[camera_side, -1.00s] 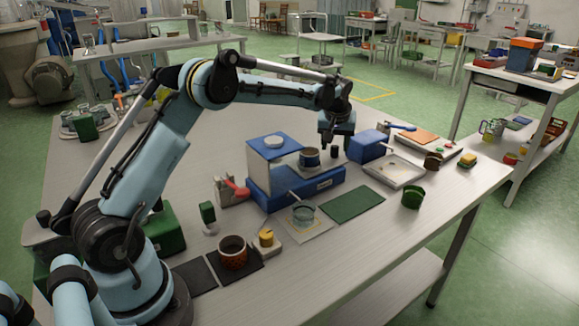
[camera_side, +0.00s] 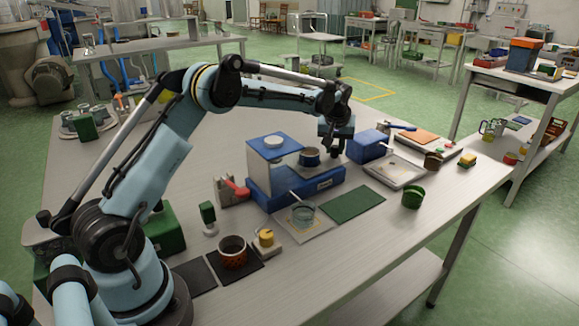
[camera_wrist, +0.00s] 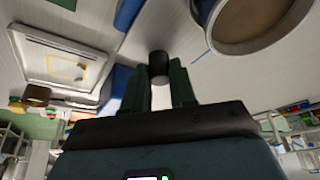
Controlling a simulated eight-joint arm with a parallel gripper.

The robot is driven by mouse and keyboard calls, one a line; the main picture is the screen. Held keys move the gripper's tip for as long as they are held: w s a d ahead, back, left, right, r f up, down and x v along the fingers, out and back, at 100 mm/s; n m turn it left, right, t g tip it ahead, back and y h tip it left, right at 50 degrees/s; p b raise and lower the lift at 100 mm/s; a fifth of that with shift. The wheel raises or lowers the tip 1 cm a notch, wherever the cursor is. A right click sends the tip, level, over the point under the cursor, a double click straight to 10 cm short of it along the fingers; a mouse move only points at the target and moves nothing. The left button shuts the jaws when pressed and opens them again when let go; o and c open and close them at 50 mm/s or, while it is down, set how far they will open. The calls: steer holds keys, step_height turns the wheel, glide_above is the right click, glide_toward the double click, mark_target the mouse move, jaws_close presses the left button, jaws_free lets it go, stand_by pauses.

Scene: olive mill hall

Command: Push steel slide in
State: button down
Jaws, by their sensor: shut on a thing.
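The blue machine (camera_side: 290,188) stands mid-table in the side view, with a blue top plate and a clear pane. A pale steel slide (camera_side: 326,164) lies on its right part, and a round dark-banded pan (camera_side: 310,158) sits over it. The pan also shows at the upper right in the wrist view (camera_wrist: 255,22). My gripper (camera_side: 329,147) is low at the slide's right end. In the wrist view, its green fingers (camera_wrist: 159,80) are shut on a black knob (camera_wrist: 158,64). The slide's edges under the knob are hard to make out.
A blue box (camera_side: 367,147) and a white tray (camera_side: 398,180) stand to the right. The table's right front is clear.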

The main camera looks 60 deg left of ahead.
mark_target(324, 158)
steer(key=shift+s, duration=1.9)
steer(key=c, duration=0.9)
jaws_free()
steer(key=shift+r, duration=0.1)
steer(key=v, duration=1.2)
